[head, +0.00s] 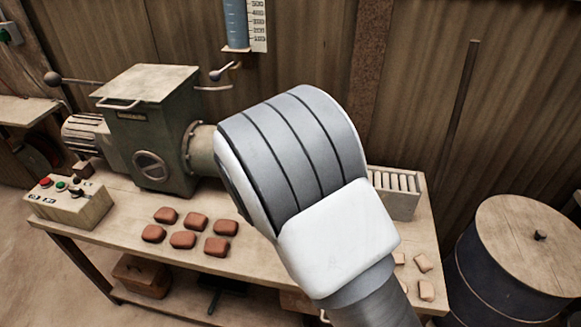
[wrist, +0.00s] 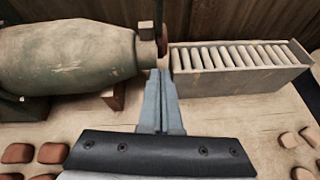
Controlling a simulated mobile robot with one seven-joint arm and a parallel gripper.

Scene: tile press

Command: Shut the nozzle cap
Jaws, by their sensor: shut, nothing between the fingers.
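The press barrel (wrist: 70,58) lies at the left in the wrist view and narrows to its nozzle end (wrist: 146,48). A small reddish-brown piece, apparently the nozzle cap (wrist: 163,40), stands edge-on at the nozzle's right, under a dark upright rod. I cannot tell how far it is swung open. My gripper (wrist: 160,74) is shut and empty, its fingertips just below and close to the cap; contact cannot be told. In the head view my arm hides the nozzle, cap and gripper; only the barrel's start (head: 202,150) shows beside the green press (head: 150,125).
A roller rack (wrist: 240,80) stands right of the nozzle, close to my fingers. Red-brown clay blocks (head: 184,239) lie on the bench front, paler pieces (head: 426,290) at its right. A control box (head: 70,203) sits left. A drum (head: 530,245) stands right of the bench.

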